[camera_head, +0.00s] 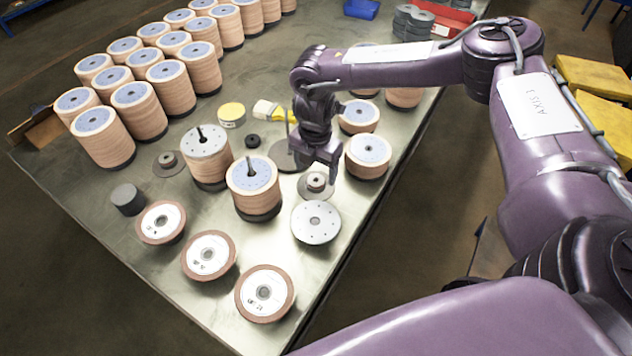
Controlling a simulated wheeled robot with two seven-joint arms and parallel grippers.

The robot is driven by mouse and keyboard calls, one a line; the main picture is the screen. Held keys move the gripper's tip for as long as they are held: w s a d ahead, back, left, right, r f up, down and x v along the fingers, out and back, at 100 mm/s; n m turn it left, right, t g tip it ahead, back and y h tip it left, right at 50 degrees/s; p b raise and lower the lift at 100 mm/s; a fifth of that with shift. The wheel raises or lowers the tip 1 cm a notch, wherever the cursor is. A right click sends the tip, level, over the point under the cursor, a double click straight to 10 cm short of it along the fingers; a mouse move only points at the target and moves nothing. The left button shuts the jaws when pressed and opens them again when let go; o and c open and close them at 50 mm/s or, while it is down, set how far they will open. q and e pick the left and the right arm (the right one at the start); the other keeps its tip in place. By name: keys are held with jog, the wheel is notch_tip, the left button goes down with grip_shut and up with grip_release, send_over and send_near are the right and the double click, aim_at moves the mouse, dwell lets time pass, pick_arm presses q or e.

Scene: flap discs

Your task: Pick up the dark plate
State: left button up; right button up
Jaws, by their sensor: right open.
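A dark flat plate (283,154) lies on the table, partly hidden behind my right gripper. Another dark grey plate with a raised hub (168,162) lies farther left, beside the stacks. My right gripper (318,172) is open and points down. It appears just above a grey hubbed disc (316,185) and to the right of the dark flat plate. I cannot tell its exact height. Nothing shows between its fingers. My left gripper is not in view.
The metal table (170,270) holds stacks of discs with posts (207,157), (254,187), a light metal plate (316,222), and several labelled brown discs (209,255) along the front.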

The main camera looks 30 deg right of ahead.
aim_at(316, 175)
jog(key=f, duration=0.3)
jog(key=shift+w+d+f+p, duration=0.15)
jog(key=shift+w+f+p, duration=0.05)
jog(key=shift+f+p, duration=0.2)
jog(key=shift+s, duration=0.1)
jog(key=shift+c, duration=1.1)
jog(key=c, duration=1.1)
jog(key=shift+r, duration=0.15)
jog(key=shift+c, duration=0.2)
